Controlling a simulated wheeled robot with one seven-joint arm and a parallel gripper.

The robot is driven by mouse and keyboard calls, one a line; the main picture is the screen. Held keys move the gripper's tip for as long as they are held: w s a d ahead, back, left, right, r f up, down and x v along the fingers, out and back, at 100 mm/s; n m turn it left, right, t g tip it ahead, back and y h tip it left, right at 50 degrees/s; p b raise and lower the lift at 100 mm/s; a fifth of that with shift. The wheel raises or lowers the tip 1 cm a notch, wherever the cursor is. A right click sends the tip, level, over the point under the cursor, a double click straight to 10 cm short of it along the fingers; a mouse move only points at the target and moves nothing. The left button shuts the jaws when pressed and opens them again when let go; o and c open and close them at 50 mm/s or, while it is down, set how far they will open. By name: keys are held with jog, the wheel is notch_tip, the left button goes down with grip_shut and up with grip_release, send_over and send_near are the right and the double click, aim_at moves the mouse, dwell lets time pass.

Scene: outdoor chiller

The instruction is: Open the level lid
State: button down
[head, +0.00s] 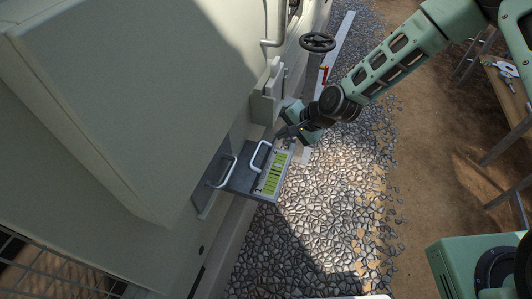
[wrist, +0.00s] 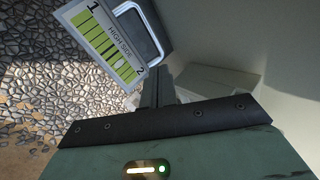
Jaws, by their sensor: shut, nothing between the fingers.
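A dark grey level lid (head: 243,182) juts out from the pale cabinet wall. A green-barred label (head: 272,174) runs along its outer edge, and a pale bar handle (head: 261,155) is on its face. A second pale handle (head: 224,172) is nearer the wall. In the wrist view the label (wrist: 108,45) reads "HIGH SIDE" with 1 and 2, beside a white handle (wrist: 140,27). My gripper (head: 283,135) is by the lid's far end. In the wrist view its dark fingers (wrist: 157,82) are together and empty, near the label's "2" end; contact cannot be told.
The large pale cabinet (head: 135,95) fills the left. A pale block (head: 266,103) and a black handwheel (head: 317,42) stand beyond the lid. Gravel (head: 320,215) lies open to the right, with a wooden table (head: 508,92) at the far right.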

jog(key=s+d+n, duration=0.1)
jog(key=s+n, duration=0.1)
jog(key=n, duration=0.1)
jog(key=b, duration=0.1)
send_over(265, 160)
jog(key=shift+g, duration=0.4)
jog(key=f, duration=0.8)
jog(key=shift+d, duration=0.2)
jog(key=shift+a, duration=0.15)
